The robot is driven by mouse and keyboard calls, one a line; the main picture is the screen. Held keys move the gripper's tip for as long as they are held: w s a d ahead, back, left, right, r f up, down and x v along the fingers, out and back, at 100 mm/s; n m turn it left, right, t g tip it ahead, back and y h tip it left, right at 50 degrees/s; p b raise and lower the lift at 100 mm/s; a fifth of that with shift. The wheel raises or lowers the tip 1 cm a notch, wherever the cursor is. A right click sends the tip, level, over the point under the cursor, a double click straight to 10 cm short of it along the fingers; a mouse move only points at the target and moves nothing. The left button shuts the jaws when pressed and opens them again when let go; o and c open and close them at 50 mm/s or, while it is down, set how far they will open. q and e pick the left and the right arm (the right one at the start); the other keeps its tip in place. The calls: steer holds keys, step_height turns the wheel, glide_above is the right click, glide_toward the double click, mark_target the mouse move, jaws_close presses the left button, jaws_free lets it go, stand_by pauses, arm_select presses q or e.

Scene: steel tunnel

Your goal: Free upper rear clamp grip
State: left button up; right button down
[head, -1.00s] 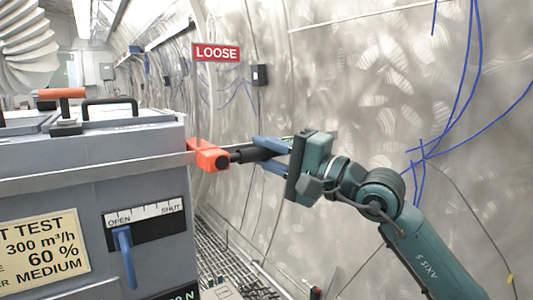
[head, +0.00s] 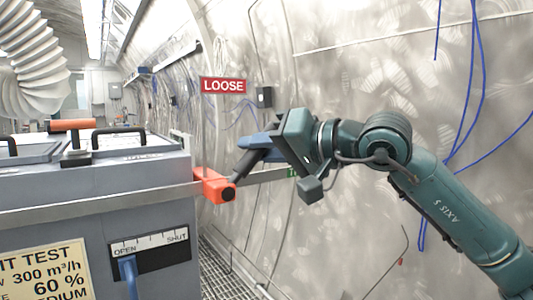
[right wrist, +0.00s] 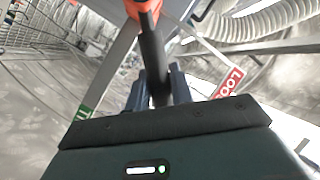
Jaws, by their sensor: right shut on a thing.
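The orange clamp (head: 213,186) sits at the rear corner of the grey box (head: 95,188), on the metal strap (head: 90,206) around it. Its black grip (head: 241,166) slants up and to the right from the clamp's pivot. My right gripper (head: 256,150) is shut on this grip, its blue fingers on the upper end. In the right wrist view the black grip (right wrist: 152,55) runs between the two fingers (right wrist: 157,88) up to the orange clamp (right wrist: 141,8). A red LOOSE sign (head: 223,86) shows above the clamp. My left gripper is not in view.
The box top carries an orange-handled latch (head: 72,125) and black handles (head: 118,136). A blue lever (head: 129,275) is on the OPEN/SHUT plate. A white ribbed duct (head: 35,70) hangs at upper left. The curved steel wall with blue cables (head: 478,90) is behind my right arm.

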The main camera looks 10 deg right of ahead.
mark_target(245, 156)
steer(key=shift+s+a+r+n+h+p, duration=0.3)
steer(key=shift+a+r+n+h+p, duration=0.15)
steer(key=shift+a+r+n, duration=0.45)
steer(key=shift+s+a+r+n+h, duration=0.1)
steer(key=shift+s+a+n+h, duration=0.2)
steer(key=shift+n, duration=0.4)
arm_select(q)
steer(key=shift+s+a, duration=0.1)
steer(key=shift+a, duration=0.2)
arm_select(e)
steer(key=shift+a+h, duration=0.25)
steer(key=shift+a, duration=0.05)
arm_select(q)
steer(key=shift+p, duration=0.3)
arm_select(e)
steer(key=shift+n, duration=0.3)
steer(key=c, duration=1.2)
jaws_free()
steer(key=shift+c, duration=0.2)
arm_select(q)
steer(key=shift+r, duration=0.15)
